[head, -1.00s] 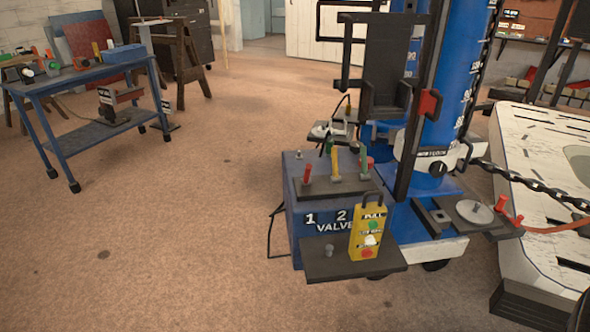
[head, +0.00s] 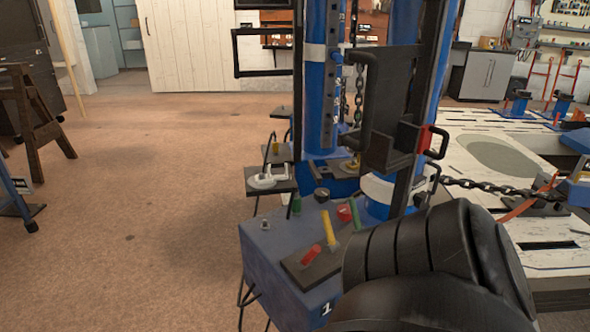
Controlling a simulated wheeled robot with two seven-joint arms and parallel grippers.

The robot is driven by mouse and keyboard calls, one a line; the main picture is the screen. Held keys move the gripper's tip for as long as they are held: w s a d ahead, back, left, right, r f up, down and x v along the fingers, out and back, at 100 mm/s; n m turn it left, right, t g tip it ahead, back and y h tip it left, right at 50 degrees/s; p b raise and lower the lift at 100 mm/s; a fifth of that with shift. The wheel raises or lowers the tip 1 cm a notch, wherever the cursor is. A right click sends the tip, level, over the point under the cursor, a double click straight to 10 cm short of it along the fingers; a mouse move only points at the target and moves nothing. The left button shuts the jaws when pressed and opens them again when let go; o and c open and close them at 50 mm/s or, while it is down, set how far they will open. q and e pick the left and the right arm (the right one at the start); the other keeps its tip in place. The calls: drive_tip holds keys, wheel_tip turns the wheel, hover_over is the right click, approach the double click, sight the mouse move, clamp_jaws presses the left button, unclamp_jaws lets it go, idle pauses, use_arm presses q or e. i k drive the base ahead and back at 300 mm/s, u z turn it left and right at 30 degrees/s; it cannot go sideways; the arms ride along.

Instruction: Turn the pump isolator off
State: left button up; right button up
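A blue pump box (head: 275,268) stands in front of me with "1" on its front. On its top are a red lever (head: 311,254), a yellow lever (head: 328,230) and a green lever (head: 355,215) on a dark plate. Behind them are a round red control (head: 344,212) and a black knob (head: 321,194). A small grey switch (head: 265,223) sits at the top's left edge. I cannot read which control is the pump isolator. A thick black link of my own arm hides the box's right side. Neither gripper's fingers show.
A blue column (head: 322,90) with a dark frame rises behind the box. A chain (head: 500,187) runs right to a pale slotted bench (head: 485,245). A small side shelf (head: 270,180) juts out left of the column.

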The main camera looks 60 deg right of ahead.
sight(343, 212)
drive_tip(key=z, duration=0.5)
drive_tip(key=i, duration=1.45)
drive_tip(key=z, duration=1.05)
